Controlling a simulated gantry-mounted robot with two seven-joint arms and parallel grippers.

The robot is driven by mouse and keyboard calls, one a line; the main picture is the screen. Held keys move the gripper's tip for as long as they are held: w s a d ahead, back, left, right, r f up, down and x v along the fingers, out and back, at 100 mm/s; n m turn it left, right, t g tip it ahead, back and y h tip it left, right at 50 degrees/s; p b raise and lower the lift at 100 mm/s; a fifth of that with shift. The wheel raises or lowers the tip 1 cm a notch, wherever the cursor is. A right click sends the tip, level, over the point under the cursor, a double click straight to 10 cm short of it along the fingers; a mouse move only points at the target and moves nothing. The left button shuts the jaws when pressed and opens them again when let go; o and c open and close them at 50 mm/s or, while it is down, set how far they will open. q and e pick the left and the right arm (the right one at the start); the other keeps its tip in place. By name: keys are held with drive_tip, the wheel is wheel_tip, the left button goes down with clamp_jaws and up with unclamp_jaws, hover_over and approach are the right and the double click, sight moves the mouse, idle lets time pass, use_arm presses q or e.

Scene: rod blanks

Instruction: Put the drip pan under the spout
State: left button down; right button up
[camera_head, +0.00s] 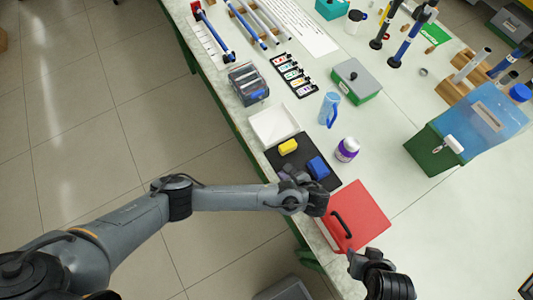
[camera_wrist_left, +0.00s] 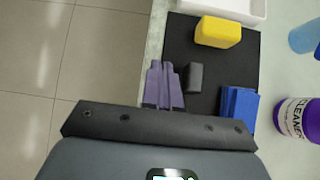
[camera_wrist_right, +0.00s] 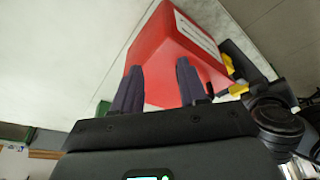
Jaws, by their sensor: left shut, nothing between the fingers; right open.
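A shallow white square tray (camera_head: 262,136), which looks like the drip pan, lies near the table's left edge. Its near rim shows at the top of the left wrist view (camera_wrist_left: 228,13). A tank with a blue upper part and green base (camera_head: 425,150) stands at the right. A white spout (camera_head: 454,144) sticks out of its front. My left gripper (camera_head: 290,172) is shut and empty over the black mat, on the near side of the tray. My right gripper (camera_head: 352,258) is open and empty beside the red box, far from tray and spout; its parted fingers show in the right wrist view (camera_wrist_right: 160,88).
The black mat (camera_head: 303,151) holds a yellow block (camera_head: 288,146), a blue block (camera_head: 318,167) and a small grey block (camera_wrist_left: 195,77). A red box (camera_head: 362,215), a purple-and-white cleaner bottle (camera_head: 347,149) and a blue spray bottle (camera_head: 328,109) stand nearby. The table between bottles and tank is clear.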

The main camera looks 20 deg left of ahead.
use_arm(q)
drive_tip(key=w, duration=0.3)
drive_tip(key=b, duration=0.1)
approach(266, 148)
drive_tip(key=f, duration=0.4)
drive_tip(key=shift+s, duration=0.25)
drive_tip(key=shift+w+a+f, duration=0.1)
drive_tip(key=shift+w+a, duration=0.85)
drive_tip(key=shift+a, duration=0.2)
drive_tip(key=shift+w+a, duration=0.35)
drive_tip(key=shift+a, duration=0.15)
